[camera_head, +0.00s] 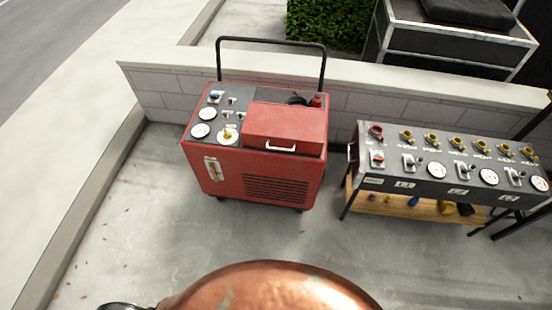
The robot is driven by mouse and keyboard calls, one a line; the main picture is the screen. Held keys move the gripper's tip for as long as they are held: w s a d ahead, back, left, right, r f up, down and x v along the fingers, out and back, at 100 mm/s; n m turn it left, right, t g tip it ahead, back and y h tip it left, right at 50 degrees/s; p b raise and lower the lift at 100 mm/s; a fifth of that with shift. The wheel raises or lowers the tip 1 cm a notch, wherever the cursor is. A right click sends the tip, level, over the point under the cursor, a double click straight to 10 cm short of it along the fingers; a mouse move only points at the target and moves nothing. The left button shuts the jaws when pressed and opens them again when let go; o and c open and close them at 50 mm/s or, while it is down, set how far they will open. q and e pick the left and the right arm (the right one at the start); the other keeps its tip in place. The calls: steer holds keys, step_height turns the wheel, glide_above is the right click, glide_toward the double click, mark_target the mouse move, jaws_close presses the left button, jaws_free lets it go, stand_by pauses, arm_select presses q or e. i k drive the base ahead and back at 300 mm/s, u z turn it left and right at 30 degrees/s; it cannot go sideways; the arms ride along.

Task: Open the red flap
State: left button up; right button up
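The red flap (284,125) is a box-like lid with a light handle (281,148) on its front edge. It lies flat on the top right of a red wheeled machine (213,172) in the camera_head view and looks shut. The machine's dark top panel (222,102) carries gauges, small switches and a yellow knob to the left of the flap. Neither of my grippers shows in this view. Nothing touches the flap.
A black push bar (270,40) rises behind the machine. A low block wall (155,92) runs behind it. To the right stands a dark table (440,170) with gauges, valves and a wooden lower shelf (420,205).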

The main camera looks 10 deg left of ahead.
mark_target(275, 128)
steer(key=u, duration=1.05)
steer(key=i, duration=0.65)
steer(key=z, duration=0.55)
